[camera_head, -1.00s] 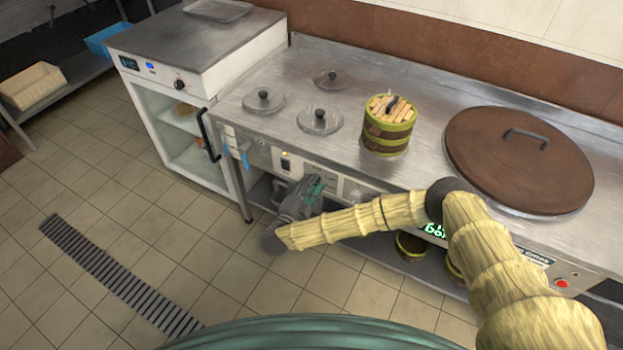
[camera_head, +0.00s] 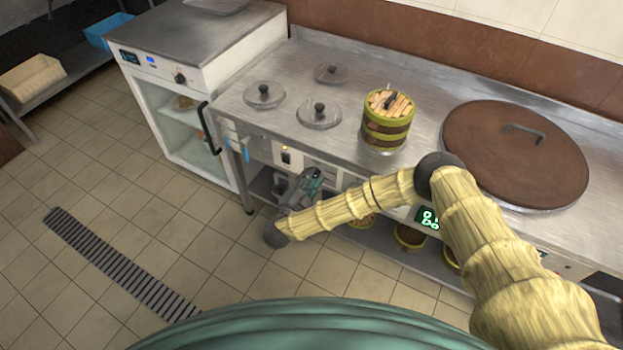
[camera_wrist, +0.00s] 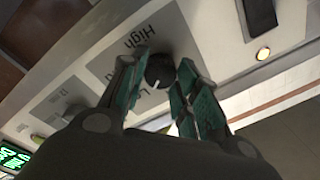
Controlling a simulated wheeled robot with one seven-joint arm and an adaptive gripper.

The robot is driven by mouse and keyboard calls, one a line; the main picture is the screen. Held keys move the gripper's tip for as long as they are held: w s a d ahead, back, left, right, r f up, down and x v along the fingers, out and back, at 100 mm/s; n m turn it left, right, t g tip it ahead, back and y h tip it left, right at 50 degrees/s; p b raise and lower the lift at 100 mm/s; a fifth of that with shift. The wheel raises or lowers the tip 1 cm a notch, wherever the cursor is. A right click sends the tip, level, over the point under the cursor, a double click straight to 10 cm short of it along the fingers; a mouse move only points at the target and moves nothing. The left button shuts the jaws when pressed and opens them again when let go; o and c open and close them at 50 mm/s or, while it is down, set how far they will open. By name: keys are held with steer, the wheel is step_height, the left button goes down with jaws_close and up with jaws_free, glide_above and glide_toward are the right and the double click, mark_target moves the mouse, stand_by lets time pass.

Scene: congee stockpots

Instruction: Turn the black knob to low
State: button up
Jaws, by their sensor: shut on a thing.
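The black knob (camera_wrist: 160,68) is on the counter's front panel, between the two teal fingers of my gripper (camera_wrist: 160,85) in the wrist view. My gripper is shut on the knob. The knob's white pointer line points down toward a label beginning with "L", partly hidden by the fingers. In the head view my gripper (camera_head: 313,182) is at the counter's front panel, and the knob is hidden there.
A glass-fronted cabinet (camera_head: 180,130) stands left. The tiled floor in front is clear.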

mark_target(314, 177)
steer(key=o, duration=1)
steer(key=shift+o, duration=0.2)
steer(key=shift+s+a+f, duration=0.1)
steer(key=shift+v, duration=1.6)
steer(key=v, duration=0.8)
steer(key=shift+s, duration=0.25)
steer(key=shift+w, duration=0.1)
